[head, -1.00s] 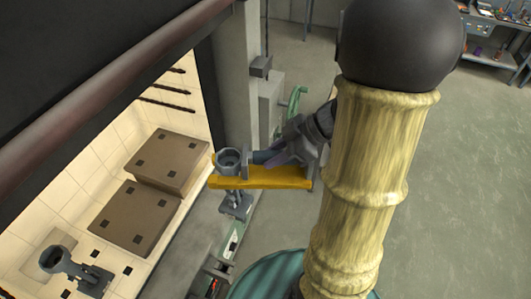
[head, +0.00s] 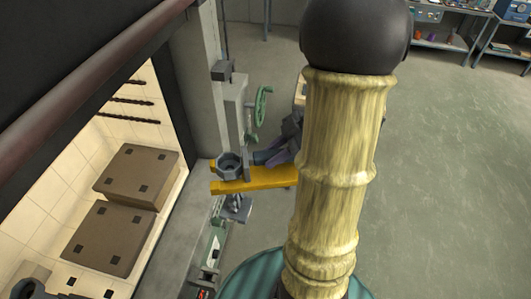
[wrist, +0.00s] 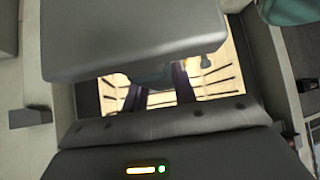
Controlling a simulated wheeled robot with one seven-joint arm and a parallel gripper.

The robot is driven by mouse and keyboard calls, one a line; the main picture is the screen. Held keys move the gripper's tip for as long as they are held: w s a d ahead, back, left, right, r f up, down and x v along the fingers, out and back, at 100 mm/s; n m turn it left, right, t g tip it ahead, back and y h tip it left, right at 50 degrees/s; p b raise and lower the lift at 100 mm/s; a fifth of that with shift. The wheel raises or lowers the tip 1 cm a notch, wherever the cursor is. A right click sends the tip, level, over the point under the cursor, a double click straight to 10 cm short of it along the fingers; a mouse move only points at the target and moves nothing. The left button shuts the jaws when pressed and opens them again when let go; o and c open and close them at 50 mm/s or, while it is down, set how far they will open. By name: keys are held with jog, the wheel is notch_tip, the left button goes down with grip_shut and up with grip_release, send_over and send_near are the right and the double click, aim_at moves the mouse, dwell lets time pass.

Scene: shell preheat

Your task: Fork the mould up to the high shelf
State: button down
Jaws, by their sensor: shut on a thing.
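My gripper (head: 268,157) is shut on what looks like the blue-grey grip of the yellow fork (head: 262,180). In the wrist view its purple fingers close on a blue-grey piece (wrist: 155,78). The fork lies about level. Its prongs run on both sides of the grey mould (head: 229,166), just below its cup. The mould looks upright, with its stem and square foot hanging below the fork. Black-and-yellow-looking arm parts of mine hide the fork's rear end. The high shelf cannot be picked out surely.
A bright tiled furnace chamber opens at left, with brown slabs (head: 138,173) inside. A second grey cup (head: 28,289) shows at the lower left corner. The floor at right is clear.

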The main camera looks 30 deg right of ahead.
jog(key=s+d, duration=0.4)
jog(key=d, duration=0.6)
jog(key=shift+d, duration=0.25)
dwell(0.5)
dwell(1.1)
